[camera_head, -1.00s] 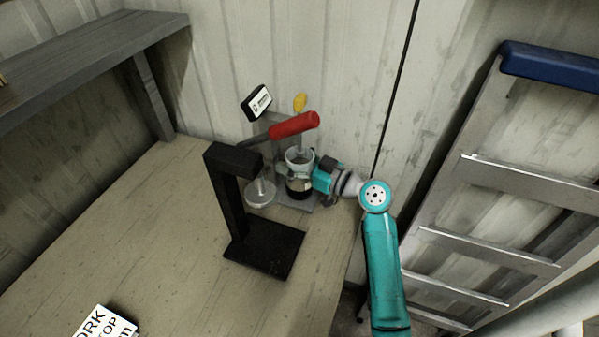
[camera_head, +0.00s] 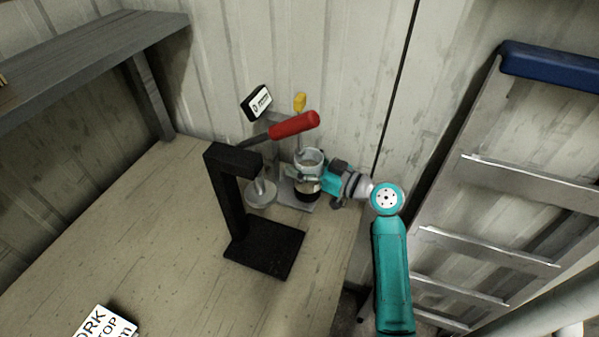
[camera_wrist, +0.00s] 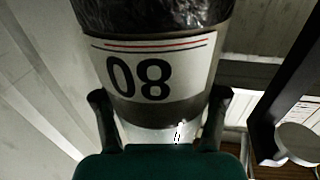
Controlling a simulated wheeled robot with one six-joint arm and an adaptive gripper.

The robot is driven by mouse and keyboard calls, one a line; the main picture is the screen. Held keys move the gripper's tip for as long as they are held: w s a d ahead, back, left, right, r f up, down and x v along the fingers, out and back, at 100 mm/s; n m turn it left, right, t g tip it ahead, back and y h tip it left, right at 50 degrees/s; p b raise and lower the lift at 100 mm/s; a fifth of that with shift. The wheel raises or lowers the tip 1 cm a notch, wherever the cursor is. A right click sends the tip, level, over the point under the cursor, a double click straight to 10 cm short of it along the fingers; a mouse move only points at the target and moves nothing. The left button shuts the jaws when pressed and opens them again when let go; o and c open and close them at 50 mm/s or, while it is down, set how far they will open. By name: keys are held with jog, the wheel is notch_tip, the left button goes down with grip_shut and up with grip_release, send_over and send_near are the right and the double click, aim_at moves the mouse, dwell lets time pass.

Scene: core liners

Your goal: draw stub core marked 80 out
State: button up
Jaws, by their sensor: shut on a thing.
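The stub core (camera_head: 309,158) is a short upright cylinder with a clear rim, a pale label band and a dark lower part. In the wrist view its label (camera_wrist: 150,78) shows the marking 80 upside down, with red and black lines beside it. My gripper (camera_head: 308,180) is shut on the core from the right; its dark fingers (camera_wrist: 162,112) lie on either side of the core. The core is over the right part of a grey metal plate (camera_head: 286,198). I cannot tell whether its base touches the plate.
A press with a red handle (camera_head: 294,124) stands close behind and left of the core. A black stand (camera_head: 262,249) is in front, left. A small display (camera_head: 257,102) and a yellow knob (camera_head: 299,102) are behind. A ladder (camera_head: 485,240) leans at the right. The bench's left (camera_head: 130,230) is mostly clear.

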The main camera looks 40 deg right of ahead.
aim_at(322, 168)
jog(key=shift+w+d+v, duration=0.1)
jog(key=shift+d+v, duration=0.05)
jog(key=shift+v, duration=0.7)
jog(key=shift+w+d+v, duration=0.1)
jog(key=shift+d+v, duration=0.1)
jog(key=shift+v, duration=0.7)
jog(key=shift+d+v, duration=0.15)
jog(key=shift+v, duration=0.7)
